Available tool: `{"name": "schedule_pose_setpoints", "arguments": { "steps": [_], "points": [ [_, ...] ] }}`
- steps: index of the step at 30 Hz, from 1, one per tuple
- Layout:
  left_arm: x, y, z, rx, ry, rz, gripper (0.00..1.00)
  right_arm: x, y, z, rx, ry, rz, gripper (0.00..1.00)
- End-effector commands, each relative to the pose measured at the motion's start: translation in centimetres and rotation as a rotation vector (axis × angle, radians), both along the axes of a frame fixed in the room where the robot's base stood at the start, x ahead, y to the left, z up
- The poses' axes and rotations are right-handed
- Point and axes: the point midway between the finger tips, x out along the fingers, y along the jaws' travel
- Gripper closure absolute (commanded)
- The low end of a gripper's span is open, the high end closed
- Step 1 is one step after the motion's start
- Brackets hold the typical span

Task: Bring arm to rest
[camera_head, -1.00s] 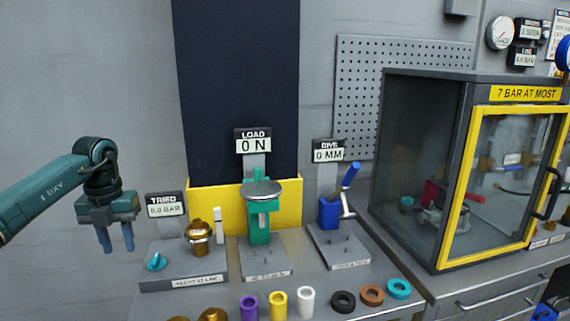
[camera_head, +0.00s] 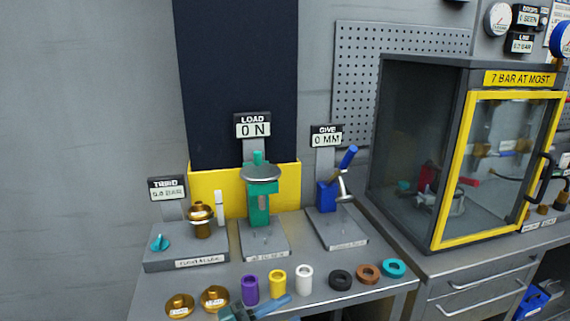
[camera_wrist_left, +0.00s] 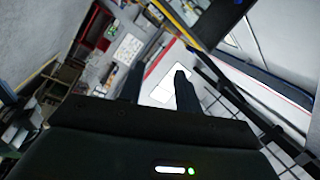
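My left gripper (camera_head: 268,305) shows at the bottom edge of the head view, partly cut off, with its blue fingers pointing right in front of the bench's loose parts. In the left wrist view its two dark fingers (camera_wrist_left: 160,88) stand apart with nothing between them. Most of my left arm is out of the head view. My right arm and gripper show in neither view.
The bench (camera_head: 180,285) carries a purple sleeve (camera_head: 249,290), a yellow sleeve (camera_head: 277,284), a white sleeve (camera_head: 304,279), brass parts (camera_head: 180,305) and several rings. Behind them stand a green press (camera_head: 260,205) and a blue lever device (camera_head: 327,197). A yellow-framed cabinet (camera_head: 460,180) stands at right.

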Motion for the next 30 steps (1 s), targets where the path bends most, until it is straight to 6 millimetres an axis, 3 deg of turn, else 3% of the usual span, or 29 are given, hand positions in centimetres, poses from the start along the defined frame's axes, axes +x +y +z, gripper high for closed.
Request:
{"name": "schedule_pose_setpoints", "arguments": {
  "steps": [5,8,12,15,18,21,30],
  "points": [
    [-2.0,4.3,-4.3,-0.248,0.384,0.352,0.66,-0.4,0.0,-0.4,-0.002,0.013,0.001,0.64],
    [-4.3,7.4,-8.2,-0.333,0.628,0.541,0.66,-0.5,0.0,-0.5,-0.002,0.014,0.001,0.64],
    [-9.3,11.2,-13.7,-0.391,0.954,0.753,0.66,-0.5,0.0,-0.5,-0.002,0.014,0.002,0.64],
    [-13.0,12.8,-16.4,-0.404,1.135,0.852,0.66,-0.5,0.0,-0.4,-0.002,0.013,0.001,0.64],
    [-15.6,13.7,-18.0,-0.408,1.252,0.908,0.66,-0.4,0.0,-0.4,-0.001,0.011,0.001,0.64],
    [-16.9,14.1,-18.6,-0.407,1.307,0.931,0.66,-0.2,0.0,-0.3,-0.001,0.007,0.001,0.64],
    [-17.1,14.1,-18.8,-0.407,1.318,0.934,0.66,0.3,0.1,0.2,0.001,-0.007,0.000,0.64]
  ]
}}
